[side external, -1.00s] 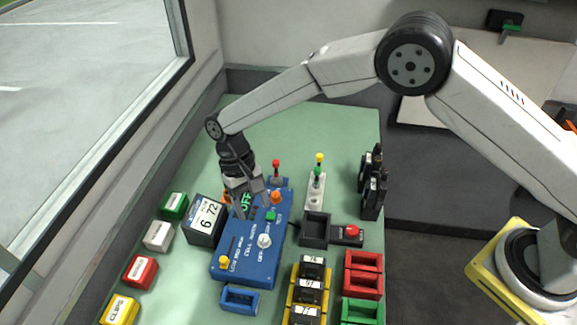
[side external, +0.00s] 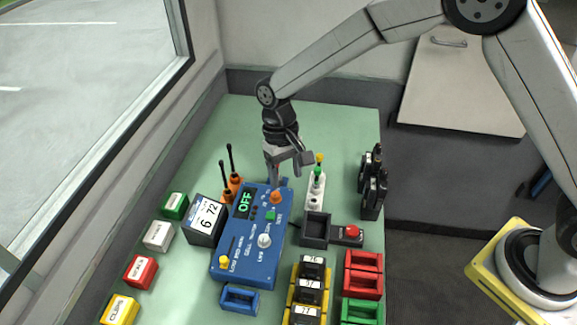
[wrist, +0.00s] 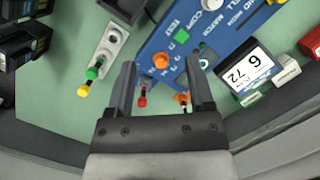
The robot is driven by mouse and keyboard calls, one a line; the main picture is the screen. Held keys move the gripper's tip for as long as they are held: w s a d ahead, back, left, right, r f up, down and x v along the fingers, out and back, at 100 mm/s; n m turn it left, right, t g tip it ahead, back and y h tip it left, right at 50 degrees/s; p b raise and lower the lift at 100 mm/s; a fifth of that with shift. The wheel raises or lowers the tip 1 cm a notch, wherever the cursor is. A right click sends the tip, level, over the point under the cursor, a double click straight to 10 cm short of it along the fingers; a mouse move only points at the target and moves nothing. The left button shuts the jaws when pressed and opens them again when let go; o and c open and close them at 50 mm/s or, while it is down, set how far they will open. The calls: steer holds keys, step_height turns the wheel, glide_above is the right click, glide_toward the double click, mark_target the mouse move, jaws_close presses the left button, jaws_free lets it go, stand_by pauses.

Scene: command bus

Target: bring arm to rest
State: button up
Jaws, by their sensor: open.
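My gripper (side external: 288,168) hangs pointing down over the far end of the blue control box (side external: 235,262), with its jaws apart and nothing held. In the wrist view its two fingers (wrist: 160,68) show spread. The orange knob (wrist: 161,60) and a small red-topped piece (wrist: 142,100) show in the gap between them. The box's display (side external: 245,203) reads OFF. A green button (side external: 270,215), a white knob (side external: 264,240) and a yellow knob (side external: 223,261) are on its face. The gripper hides the red-topped piece in the side view.
Left of the box are a 6 72 display block (side external: 205,220) and two orange pieces with black stems (side external: 230,185). A white stand with green and yellow tops (side external: 316,190) is close right of my gripper. Black radios (side external: 373,185) stand further right. The far green tabletop is clear.

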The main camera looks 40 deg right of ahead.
steer(key=s+d+r+t, duration=0.2)
steer(key=s+d, duration=0.5)
steer(key=d, duration=0.2)
steer(key=s+d+r+t, duration=0.2)
steer(key=s+d+t, duration=0.1)
steer(key=s+d, duration=0.4)
steer(key=shift+s+d+r, duration=0.25)
steer(key=shift+s+d, duration=0.1)
steer(key=shift+d, duration=1.1)
